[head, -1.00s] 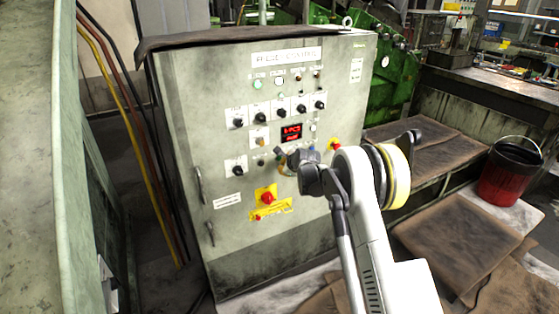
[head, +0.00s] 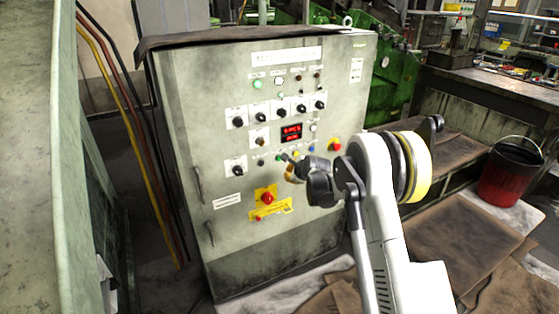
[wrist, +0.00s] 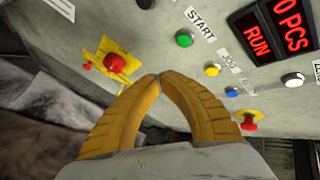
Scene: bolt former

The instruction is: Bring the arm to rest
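My gripper (wrist: 158,77) is shut, with its two yellow fingers meeting at the tips and nothing between them. In the head view, my gripper (head: 288,164) is in front of the grey control cabinet (head: 225,130), partly hidden by my wrist. In the wrist view the fingertips appear below the green START button (wrist: 184,40) and apart from the panel, though the exact gap is hard to tell. A yellow button (wrist: 212,69) and a blue button (wrist: 232,92) are to the right. The red display (wrist: 268,30) reads RUN and 0 PCS.
A red emergency button on a yellow plate (head: 267,198) and another red knob (head: 334,145) stick out from the panel. A red bucket (head: 505,178) stands at the right. A green-grey cabinet (head: 35,150) closes off the left. Brown mats lie at the lower right.

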